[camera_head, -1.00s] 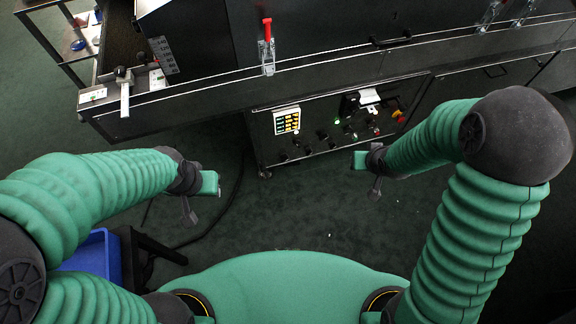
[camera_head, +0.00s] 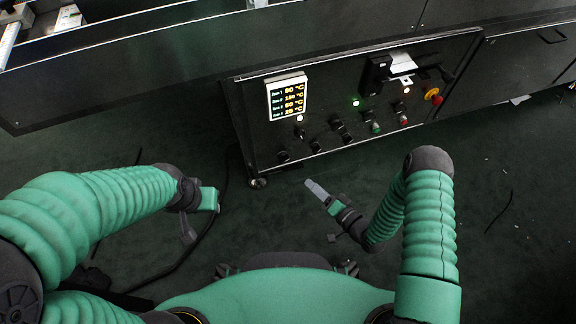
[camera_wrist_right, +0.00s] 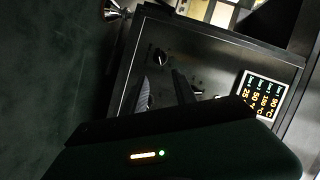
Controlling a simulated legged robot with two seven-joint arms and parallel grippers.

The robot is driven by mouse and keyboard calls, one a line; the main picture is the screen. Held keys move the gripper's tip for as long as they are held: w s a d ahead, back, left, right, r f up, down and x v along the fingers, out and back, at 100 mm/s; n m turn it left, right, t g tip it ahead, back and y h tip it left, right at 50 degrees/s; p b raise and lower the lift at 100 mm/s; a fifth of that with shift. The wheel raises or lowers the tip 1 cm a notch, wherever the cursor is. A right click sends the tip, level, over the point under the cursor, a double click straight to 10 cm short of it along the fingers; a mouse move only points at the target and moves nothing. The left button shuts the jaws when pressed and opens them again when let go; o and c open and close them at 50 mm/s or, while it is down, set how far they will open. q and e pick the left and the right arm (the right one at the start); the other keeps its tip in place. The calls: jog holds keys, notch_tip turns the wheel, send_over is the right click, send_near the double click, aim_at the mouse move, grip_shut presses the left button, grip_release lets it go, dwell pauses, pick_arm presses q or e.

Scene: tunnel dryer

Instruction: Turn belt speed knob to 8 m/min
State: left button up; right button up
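The dark control panel (camera_head: 270,140) carries several black knobs along its lower part; their labels are too small to read, so I cannot tell which is the belt speed knob. The lower-left knob (camera_head: 283,156) is nearest the panel's left corner. In the wrist view a knob with a pale pointer (camera_wrist_right: 160,57) shows just beyond the fingers. My right gripper (camera_head: 314,190) is below the panel, apart from the knobs, pointing up and left. In the wrist view its fingers (camera_wrist_right: 164,94) are spread with nothing between. My left gripper (camera_head: 210,199) hangs left of the panel; its fingers are unclear.
A lit temperature display (camera_head: 287,97) sits at the panel's upper left. A red emergency button on yellow (camera_head: 435,97) is at its right. A green lamp (camera_head: 355,103) is lit. A black cable (camera_head: 190,250) lies on the floor at left. Floor before the panel is clear.

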jog(key=b+x, duration=0.7)
jog(key=x, duration=0.7)
jog(key=shift+w+b, duration=0.15)
jog(key=shift+b, duration=0.25)
jog(key=shift+a+f, duration=0.1)
grip_shut()
